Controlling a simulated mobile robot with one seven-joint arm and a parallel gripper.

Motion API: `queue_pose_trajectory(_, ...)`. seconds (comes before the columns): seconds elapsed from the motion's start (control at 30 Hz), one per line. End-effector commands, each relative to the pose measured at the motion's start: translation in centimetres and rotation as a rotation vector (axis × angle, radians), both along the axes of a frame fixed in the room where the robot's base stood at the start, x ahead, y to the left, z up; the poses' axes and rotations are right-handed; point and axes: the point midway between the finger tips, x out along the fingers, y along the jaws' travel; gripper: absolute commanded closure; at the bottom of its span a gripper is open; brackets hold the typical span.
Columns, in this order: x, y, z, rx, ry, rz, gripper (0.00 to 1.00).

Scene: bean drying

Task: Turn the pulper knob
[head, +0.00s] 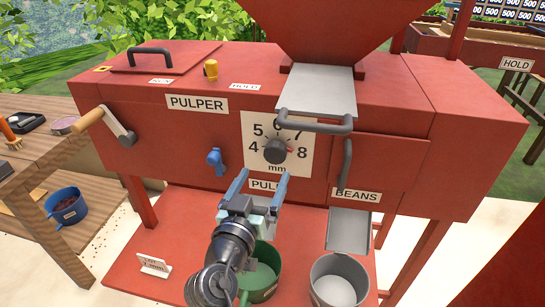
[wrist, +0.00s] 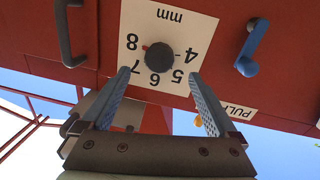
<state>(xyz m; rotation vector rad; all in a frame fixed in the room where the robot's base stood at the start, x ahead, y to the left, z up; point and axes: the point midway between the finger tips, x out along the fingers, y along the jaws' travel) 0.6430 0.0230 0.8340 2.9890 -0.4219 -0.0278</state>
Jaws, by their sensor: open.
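The pulper (head: 180,140) is a big red machine with a red hopper (head: 340,25) on top. Its dark round knob (head: 276,151) sits on a white dial plate (head: 251,128) marked 4 to 8 and mm. The knob also shows in the wrist view (wrist: 158,58), where the dial is upside down. My gripper (head: 263,176) is open and empty, just below and in front of the knob. In the wrist view its fingertips (wrist: 159,75) lie either side of the knob, apart from it.
A blue lever (head: 216,160) is left of the dial. Dark handles (head: 345,165) and a metal beans chute (head: 349,230) are on the right. A green bucket (head: 262,275) and a grey bucket (head: 338,283) stand below. A crank handle (head: 105,122) sticks out at the left.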

Motion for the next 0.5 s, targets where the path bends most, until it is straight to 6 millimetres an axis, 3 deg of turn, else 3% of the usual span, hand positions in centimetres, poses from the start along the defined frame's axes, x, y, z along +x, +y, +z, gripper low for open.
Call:
queue_pose_trajectory(0.2, 4.1, -1.2, 0.1, -0.001, -0.003, -0.002, 0.06)
queue_pose_trajectory(0.5, 6.9, -2.0, 0.1, 0.000, -0.002, 0.001, 0.06)
